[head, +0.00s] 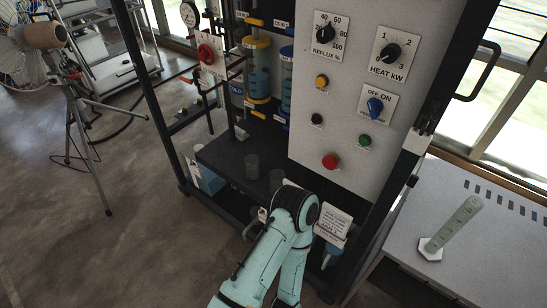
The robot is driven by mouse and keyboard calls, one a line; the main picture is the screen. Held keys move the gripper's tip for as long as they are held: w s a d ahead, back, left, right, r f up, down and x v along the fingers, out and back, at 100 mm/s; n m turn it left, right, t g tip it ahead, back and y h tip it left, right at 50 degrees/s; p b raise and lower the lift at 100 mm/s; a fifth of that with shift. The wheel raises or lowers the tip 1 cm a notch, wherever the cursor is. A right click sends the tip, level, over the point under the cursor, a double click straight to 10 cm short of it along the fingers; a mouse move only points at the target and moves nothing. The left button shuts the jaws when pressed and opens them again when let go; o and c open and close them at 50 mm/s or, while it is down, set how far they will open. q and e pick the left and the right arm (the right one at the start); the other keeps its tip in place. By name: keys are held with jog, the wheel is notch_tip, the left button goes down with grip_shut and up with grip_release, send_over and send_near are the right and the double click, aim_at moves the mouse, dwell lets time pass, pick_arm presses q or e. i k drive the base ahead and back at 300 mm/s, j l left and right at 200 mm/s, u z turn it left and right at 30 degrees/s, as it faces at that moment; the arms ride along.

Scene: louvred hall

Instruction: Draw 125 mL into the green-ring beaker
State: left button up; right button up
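Two small grey, see-through beakers stand on the dark shelf (225,158) of the rig, one at the left (252,167) and one at the right (276,180). No green ring can be made out on either. Above the shelf hang a clear column with yellow bands (259,80) and one with blue bands (287,80), both holding bluish liquid. One of my teal arms rises from the bottom edge, its bent joint in front of the shelf's right part. Neither gripper shows, so what they hold is hidden.
The control panel (340,120) has dials, a blue switch (375,107) and a red button (330,161). A measuring cylinder (455,225) stands on the right bench (400,255). A red valve (206,54) and a tripod (88,130) are left.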

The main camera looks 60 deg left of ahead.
aim_at(252, 162)
jog(key=j+u, duration=0.2)
jog(key=u, duration=1.9)
jog(key=i+j, duration=0.15)
jog(key=i+j+z, duration=0.15)
jog(key=j, duration=0.2)
